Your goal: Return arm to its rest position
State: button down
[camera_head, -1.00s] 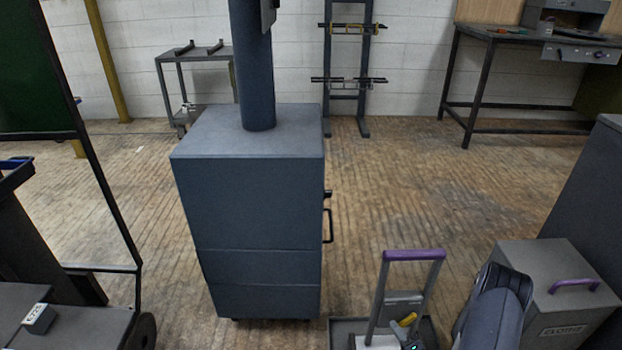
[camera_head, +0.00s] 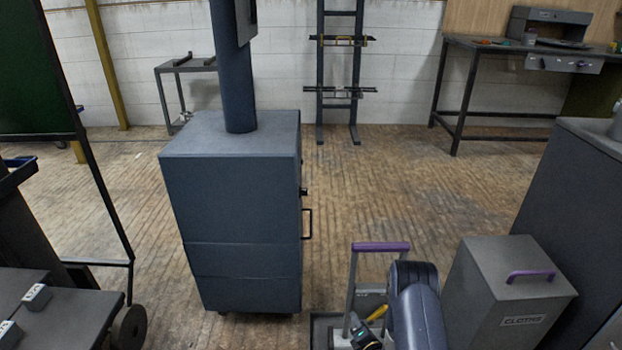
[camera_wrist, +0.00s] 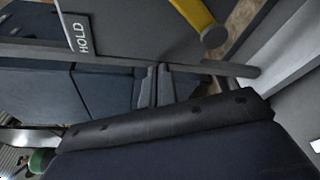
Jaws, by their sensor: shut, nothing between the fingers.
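My arm shows in the head view as a dark, rounded link (camera_head: 418,305) at the bottom, right of centre. It stands in front of a carrier with a purple handle (camera_head: 381,247) and hides part of it. In the wrist view two narrow grey fingers of my gripper (camera_wrist: 158,86) lie close together, shut and empty. The dark body of my own wrist fills the bottom of that view. A "HOLD" label (camera_wrist: 82,36) and a yellow bar (camera_wrist: 197,17) show above the fingers.
A blue-grey cabinet (camera_head: 235,220) with a side handle stands left of centre. A grey "CLOTHS" box (camera_head: 520,295) stands right of my arm. A workbench (camera_head: 480,50) and a rack (camera_head: 340,75) stand at the back. The floor between cabinet and bench is clear.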

jog(key=shift+s+a+f, duration=0.15)
jog(key=shift+a+f, duration=0.05)
jog(key=shift+a, duration=0.3)
jog(key=shift+a+f, duration=0.45)
jog(key=shift+a, duration=0.25)
